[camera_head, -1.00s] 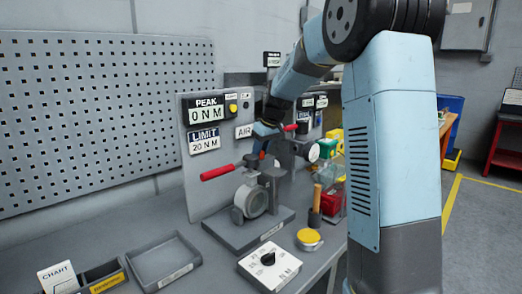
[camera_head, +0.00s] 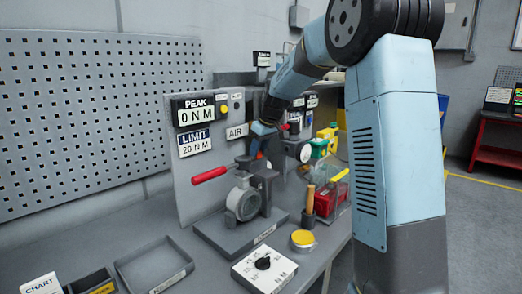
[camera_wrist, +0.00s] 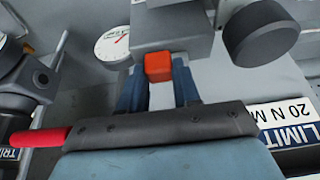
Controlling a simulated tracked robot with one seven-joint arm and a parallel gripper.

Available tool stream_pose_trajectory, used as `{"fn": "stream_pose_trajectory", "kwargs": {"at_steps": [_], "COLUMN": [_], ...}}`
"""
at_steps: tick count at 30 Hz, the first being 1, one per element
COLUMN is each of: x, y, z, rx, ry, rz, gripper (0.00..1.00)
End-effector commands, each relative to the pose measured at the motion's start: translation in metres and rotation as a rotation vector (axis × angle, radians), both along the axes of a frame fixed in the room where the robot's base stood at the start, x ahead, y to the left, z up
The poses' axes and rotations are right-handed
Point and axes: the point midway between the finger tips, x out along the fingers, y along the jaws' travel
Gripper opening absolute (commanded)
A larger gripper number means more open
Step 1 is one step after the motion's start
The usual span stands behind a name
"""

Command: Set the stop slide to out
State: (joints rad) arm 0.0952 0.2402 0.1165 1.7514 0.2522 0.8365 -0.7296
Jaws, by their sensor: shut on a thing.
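A small orange-red block (camera_wrist: 158,66), which looks like the stop slide's tab, sits just under a grey block (camera_wrist: 185,47) in the wrist view. My gripper (camera_wrist: 158,84) has its blue fingers on either side of the orange-red block and is shut on it. In the head view my gripper (camera_head: 261,147) is at the upper part of the valve actuator (camera_head: 243,202), and the tab is mostly hidden there. I cannot read the slide's in or out position.
A red-handled lever (camera_head: 210,174) sticks out left of the valve, close to my gripper in the wrist view (camera_wrist: 38,138). A gauge (camera_wrist: 112,45) and a dark round knob (camera_wrist: 260,35) are near. The panel (camera_head: 182,185) stands behind. An empty tray (camera_head: 153,263) lies in front.

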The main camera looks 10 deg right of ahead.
Motion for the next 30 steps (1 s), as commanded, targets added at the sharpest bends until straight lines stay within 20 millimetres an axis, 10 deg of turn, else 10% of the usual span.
{"fn": "stream_pose_trajectory", "kwargs": {"at_steps": [4, 5, 8, 20, 30], "x": [0.000, 0.000, 0.000, -0.003, -0.022], "y": [0.001, 0.001, 0.001, -0.001, -0.014], "z": [0.000, 0.000, 0.000, 0.010, 0.067], "rx": [0.001, 0.001, 0.001, 0.001, 0.000], "ry": [-0.001, -0.001, -0.001, -0.002, -0.003], "rz": [0.001, 0.002, 0.002, 0.002, 0.001], "gripper": [0.00, 0.33, 0.42, 0.43, 0.43]}}
